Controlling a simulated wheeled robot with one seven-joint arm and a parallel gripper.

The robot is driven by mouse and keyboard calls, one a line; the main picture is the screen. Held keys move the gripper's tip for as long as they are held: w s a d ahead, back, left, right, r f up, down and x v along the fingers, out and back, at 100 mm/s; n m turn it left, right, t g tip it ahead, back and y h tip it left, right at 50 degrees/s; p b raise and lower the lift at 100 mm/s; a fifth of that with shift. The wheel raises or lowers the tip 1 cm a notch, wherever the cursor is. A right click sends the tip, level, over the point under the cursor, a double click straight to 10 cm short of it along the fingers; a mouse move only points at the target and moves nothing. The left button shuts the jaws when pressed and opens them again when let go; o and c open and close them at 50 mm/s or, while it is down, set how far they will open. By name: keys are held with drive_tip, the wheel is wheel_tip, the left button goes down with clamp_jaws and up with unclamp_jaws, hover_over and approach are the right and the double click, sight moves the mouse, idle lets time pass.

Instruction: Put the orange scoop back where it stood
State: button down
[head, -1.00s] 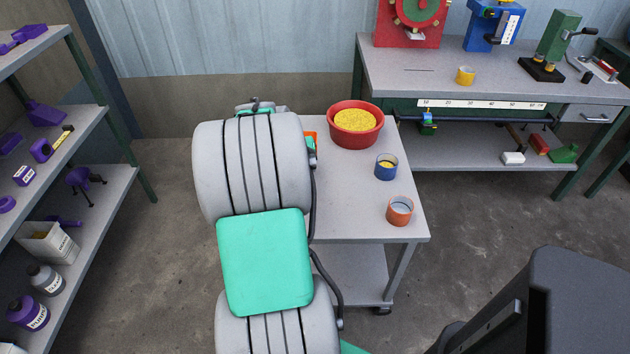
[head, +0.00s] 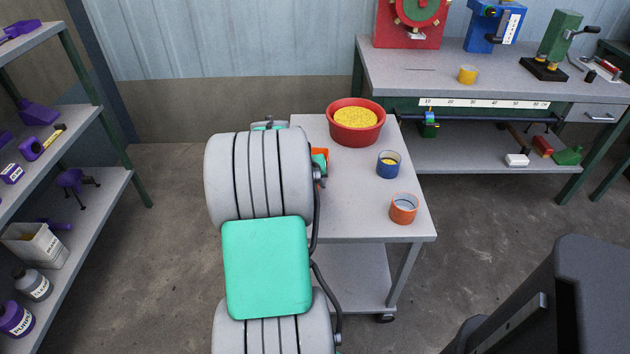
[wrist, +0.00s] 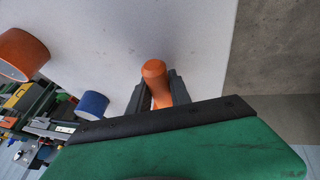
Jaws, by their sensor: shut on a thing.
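The orange scoop (wrist: 154,70) is between the two dark fingers of my gripper (wrist: 158,92) in the wrist view, which are shut on it. Its rounded orange end points away from the palm, over the pale grey cart top (wrist: 110,35). In the head view only a bit of orange (head: 320,154) shows beside my arm, above the cart; the rest of the scoop and my gripper are hidden behind the arm. I cannot tell whether the scoop touches the cart top (head: 350,216).
A red bowl of yellow grains (head: 354,137), a blue cup (head: 388,165) and an orange cup (head: 403,209) stand on the cart's right side. A workbench (head: 500,72) stands behind right. Shelves with purple things (head: 70,190) are at left. Bare cart top lies left of the cups.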

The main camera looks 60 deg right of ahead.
drive_tip(key=shift+f+b, duration=0.35)
drive_tip(key=shift+f, duration=0.25)
idle(0.3)
drive_tip(key=c, duration=1.1)
unclamp_jaws()
